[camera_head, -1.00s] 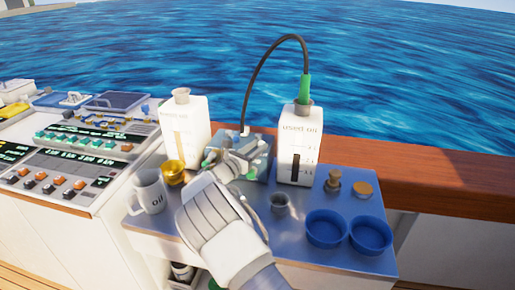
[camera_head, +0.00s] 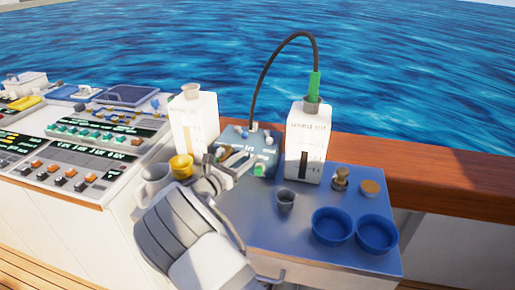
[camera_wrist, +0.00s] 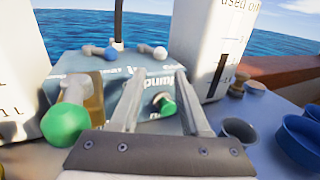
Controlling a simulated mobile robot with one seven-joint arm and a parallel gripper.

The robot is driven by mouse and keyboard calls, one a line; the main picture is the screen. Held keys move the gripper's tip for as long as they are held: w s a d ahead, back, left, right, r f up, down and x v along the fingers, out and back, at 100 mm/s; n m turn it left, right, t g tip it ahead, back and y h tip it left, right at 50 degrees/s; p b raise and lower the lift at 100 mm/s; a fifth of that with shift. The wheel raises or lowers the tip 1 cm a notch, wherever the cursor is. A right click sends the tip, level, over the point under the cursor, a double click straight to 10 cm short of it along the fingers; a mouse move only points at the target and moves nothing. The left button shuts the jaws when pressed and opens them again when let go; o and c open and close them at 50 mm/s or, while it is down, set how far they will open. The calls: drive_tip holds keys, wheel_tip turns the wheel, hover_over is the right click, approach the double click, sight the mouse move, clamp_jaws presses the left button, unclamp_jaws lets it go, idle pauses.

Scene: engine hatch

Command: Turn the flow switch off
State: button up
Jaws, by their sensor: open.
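The blue-grey pump box (camera_head: 262,160) stands between the two white oil canisters. In the wrist view the box (camera_wrist: 85,62) shows part of the word "pump". Two small levers with blue (camera_wrist: 110,53) and pale (camera_wrist: 159,52) ends sit on its top. A green knob (camera_wrist: 160,106) on its front shows between my fingers. A larger lever end with a green ball (camera_wrist: 65,124) is at the left. I cannot tell which of these is the flow switch. My gripper (camera_wrist: 158,75) is open and empty in front of the box; it also shows in the head view (camera_head: 240,165).
The used-oil canister (camera_head: 305,145) stands right of the box, with a black hose (camera_head: 256,85) arching from it. A small grey cup (camera_head: 286,200) and two blue bowls (camera_head: 332,226) (camera_head: 373,234) are at the right.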

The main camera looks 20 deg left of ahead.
drive_tip(key=v, duration=0.6)
drive_tip(key=shift+s, duration=0.35)
drive_tip(key=shift+a, duration=0.15)
